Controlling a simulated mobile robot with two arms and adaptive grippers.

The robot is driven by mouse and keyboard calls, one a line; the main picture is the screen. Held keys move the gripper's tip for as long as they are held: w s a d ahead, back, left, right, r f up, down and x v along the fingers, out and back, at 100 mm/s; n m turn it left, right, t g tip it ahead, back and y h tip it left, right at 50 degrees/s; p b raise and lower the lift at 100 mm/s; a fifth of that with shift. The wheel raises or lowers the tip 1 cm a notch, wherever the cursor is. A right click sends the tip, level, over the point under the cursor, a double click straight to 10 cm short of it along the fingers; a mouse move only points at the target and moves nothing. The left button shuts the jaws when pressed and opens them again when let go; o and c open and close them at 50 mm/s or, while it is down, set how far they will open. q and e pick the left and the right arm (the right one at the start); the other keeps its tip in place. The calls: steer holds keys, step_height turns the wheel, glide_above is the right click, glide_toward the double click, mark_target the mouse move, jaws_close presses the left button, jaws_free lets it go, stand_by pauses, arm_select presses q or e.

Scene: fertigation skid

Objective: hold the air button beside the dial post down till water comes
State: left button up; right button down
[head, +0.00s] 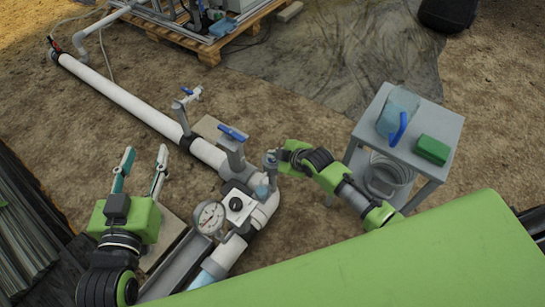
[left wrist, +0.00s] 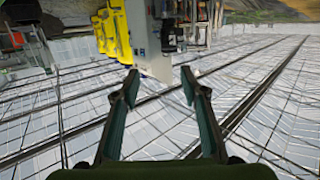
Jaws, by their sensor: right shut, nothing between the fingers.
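The dial gauge (head: 210,217), round and white-faced, stands by the lower end of the pipe in the head view. Beside it is a white block with a black knob (head: 237,204). A small blue-grey cap (head: 262,191) sits right of the knob. A small grey upright fitting (head: 270,161) stands further up, at the tip of my right gripper (head: 279,157). I cannot tell which of these is the air button, nor whether the gripper touches the fitting. My right gripper is shut and empty. My left gripper (head: 141,172) is open and empty, left of the pipe; its fingers show in the left wrist view (left wrist: 160,88).
A white pipe (head: 110,92) crosses the soil, with two blue-handled valves (head: 232,134) (head: 188,94). A grey side table (head: 440,165) holds a clear jug (head: 398,108) and a green box (head: 433,149). A wooden pallet (head: 205,48) stands behind.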

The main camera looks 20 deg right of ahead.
steer(key=shift+r+p, duration=0.35)
steer(key=shift+r, duration=0.1)
arm_select(q)
step_height(320, 180, down, 6)
steer(key=s+a+g, duration=0.1)
steer(key=s+g, duration=0.1)
steer(key=g, duration=0.1)
steer(key=shift+s+r+y, duration=0.15)
steer(key=shift+r+y, duration=0.05)
steer(key=shift+y, duration=0.2)
